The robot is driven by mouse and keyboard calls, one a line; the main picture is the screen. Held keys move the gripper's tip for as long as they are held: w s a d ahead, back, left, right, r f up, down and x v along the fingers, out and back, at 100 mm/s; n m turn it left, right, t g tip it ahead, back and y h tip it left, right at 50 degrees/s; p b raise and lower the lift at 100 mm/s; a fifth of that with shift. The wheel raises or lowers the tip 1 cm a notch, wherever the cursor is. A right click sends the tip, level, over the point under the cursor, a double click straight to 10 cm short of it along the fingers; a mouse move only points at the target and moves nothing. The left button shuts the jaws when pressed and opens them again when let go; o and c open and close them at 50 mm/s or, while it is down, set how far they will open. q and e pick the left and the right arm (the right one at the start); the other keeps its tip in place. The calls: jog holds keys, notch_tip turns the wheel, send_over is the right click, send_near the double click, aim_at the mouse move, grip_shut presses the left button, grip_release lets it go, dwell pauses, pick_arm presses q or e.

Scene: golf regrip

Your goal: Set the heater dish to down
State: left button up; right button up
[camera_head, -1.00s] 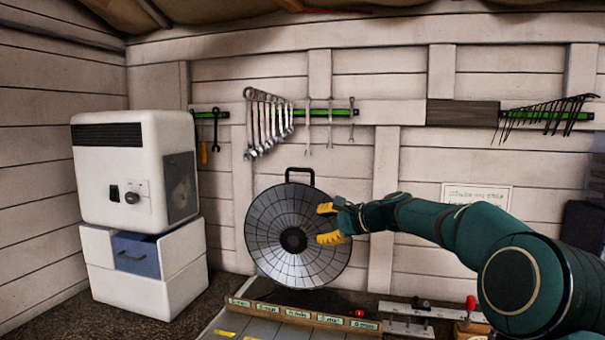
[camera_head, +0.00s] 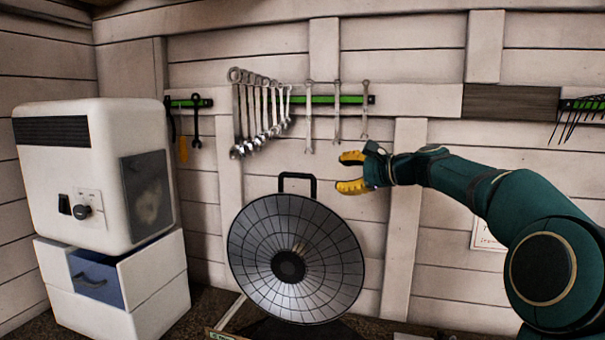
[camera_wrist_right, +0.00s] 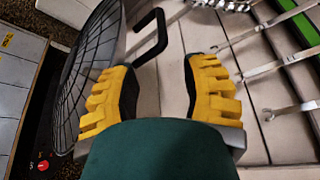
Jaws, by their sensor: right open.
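The heater dish (camera_head: 330,262) is a round, dark grey, gridded dish with a black hub and a black loop handle (camera_head: 298,178) on top. It faces the room, standing near the back wall. My right gripper (camera_head: 347,173) has yellow fingers, is open and empty, and is up to the right of the handle, apart from it. In the right wrist view, the dish (camera_wrist_right: 92,62) and its handle (camera_wrist_right: 151,40) lie to the upper left, beyond the left finger of the open gripper (camera_wrist_right: 160,85). My left gripper is not in view.
Several wrenches (camera_head: 262,115) hang on a green rail on the wall above the dish. A white box unit (camera_head: 100,180) with a knob stands on a white drawer cabinet (camera_head: 150,285) at the left.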

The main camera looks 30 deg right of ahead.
aim_at(305, 175)
jog(key=p+x, duration=0.3)
jog(key=x, duration=1)
jog(key=shift+w+a+r, duration=0.1)
jog(key=shift+w, duration=0.3)
jog(key=shift+c, duration=0.4)
grip_shut()
